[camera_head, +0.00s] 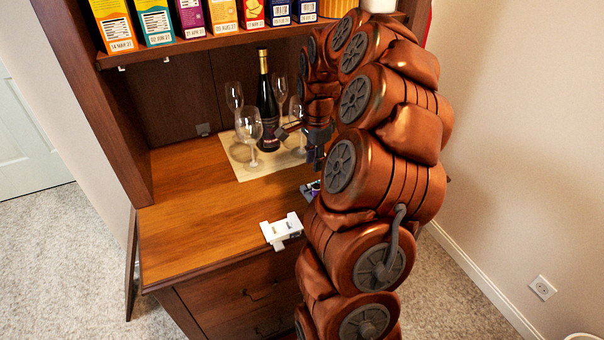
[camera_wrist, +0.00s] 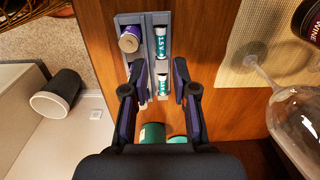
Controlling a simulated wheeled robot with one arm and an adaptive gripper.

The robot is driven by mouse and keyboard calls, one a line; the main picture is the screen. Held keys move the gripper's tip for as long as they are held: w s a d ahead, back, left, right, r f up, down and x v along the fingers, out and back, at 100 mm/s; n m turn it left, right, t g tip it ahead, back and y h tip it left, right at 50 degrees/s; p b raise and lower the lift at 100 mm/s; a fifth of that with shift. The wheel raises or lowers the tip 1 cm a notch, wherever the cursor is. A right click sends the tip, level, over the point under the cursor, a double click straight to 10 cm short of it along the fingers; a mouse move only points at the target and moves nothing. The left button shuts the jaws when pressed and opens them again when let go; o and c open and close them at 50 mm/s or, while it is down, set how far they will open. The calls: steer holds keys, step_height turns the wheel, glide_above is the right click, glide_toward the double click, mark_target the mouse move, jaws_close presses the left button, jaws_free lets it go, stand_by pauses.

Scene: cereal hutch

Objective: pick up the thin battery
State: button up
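A grey tray (camera_wrist: 147,18) with two slots lies on the wooden top in the wrist view. Its right slot holds slim teal-and-white battery shapes, an upper one (camera_wrist: 161,43) and a lower one (camera_wrist: 160,78); I cannot tell whether they are separate batteries. A thicker purple battery (camera_wrist: 130,42) with a brown end is in the left slot. My gripper (camera_wrist: 160,78) is open, its fingers on either side of the lower teal part, with nothing visibly held. The head view shows my gripper (camera_head: 317,143) above the counter and part of the tray (camera_head: 311,187), mostly hidden by my arm.
A white holder (camera_head: 282,231) sits at the counter's front edge. A wine bottle (camera_head: 267,105) and several glasses (camera_head: 248,126) stand on a mat (camera_head: 241,159) behind. Cereal boxes (camera_head: 155,20) line the shelf above. The counter's left part is clear.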

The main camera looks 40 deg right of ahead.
steer(key=shift+w+f, duration=0.15)
steer(key=shift+w, duration=0.1)
steer(key=shift+w+a+f, duration=0.1)
steer(key=shift+f, duration=0.25)
step_height(320, 180, down, 2)
steer(key=shift+f+p, duration=0.1)
steer(key=shift+p, duration=0.25)
steer(key=f, duration=0.3)
steer(key=f+p, duration=0.1)
steer(key=shift+s+a+f, duration=0.15)
steer(key=shift+s+f, duration=0.1)
steer(key=shift+o, duration=0.3)
steer(key=shift+w+f, duration=0.15)
steer(key=shift+f, duration=0.05)
steer(key=shift+r, duration=0.1)
jaws_close()
